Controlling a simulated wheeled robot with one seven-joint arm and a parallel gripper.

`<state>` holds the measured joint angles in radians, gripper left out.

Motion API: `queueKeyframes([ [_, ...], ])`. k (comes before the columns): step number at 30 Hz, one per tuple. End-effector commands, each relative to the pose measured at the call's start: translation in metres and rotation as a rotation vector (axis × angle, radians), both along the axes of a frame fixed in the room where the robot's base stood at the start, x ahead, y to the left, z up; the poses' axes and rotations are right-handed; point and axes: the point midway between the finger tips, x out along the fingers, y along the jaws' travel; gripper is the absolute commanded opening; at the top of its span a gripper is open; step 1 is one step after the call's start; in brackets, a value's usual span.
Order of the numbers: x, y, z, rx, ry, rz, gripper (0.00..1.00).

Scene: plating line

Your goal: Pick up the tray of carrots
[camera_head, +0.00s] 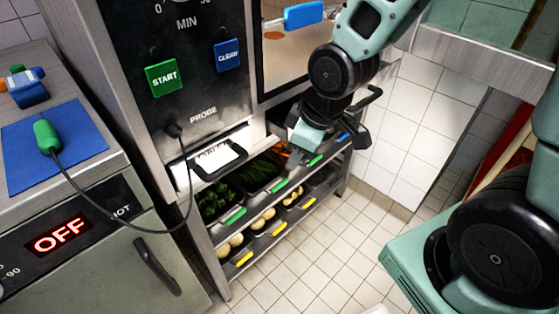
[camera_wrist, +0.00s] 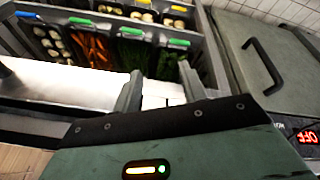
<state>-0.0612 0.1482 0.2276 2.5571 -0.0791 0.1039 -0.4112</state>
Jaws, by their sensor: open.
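The tray of carrots is a dark, narrow tray filled with orange carrots (camera_wrist: 95,48), seen in the wrist view in a row of similar trays, left of the middle. In the head view only a little of the carrots (camera_head: 284,150) shows behind my gripper, on the upper level of the rack. My gripper (camera_head: 330,150) is open and empty, above the far end of that row. In the wrist view its two fingers (camera_wrist: 160,88) point towards the trays, apart from the carrots. The gripper hides much of the carrot tray in the head view.
Trays of greens (camera_head: 214,200) stand beside the carrots, and a lower shelf holds yellow-handled trays (camera_head: 243,258). A cabinet with a control panel (camera_head: 165,60) rises at the left. The tiled floor (camera_head: 330,250) in front is clear.

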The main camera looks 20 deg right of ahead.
Motion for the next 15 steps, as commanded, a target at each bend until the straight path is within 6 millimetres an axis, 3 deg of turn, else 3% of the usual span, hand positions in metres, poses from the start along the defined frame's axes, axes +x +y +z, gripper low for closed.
queueKeyframes([
  [1, 0.01, -0.013, -0.039, -0.006, -0.023, 0.001, 0.42],
  [10, 0.056, -0.084, -0.149, -0.065, -0.195, 0.07, 0.42],
  [15, 0.087, -0.13, -0.214, -0.175, -0.436, 0.327, 0.42],
])
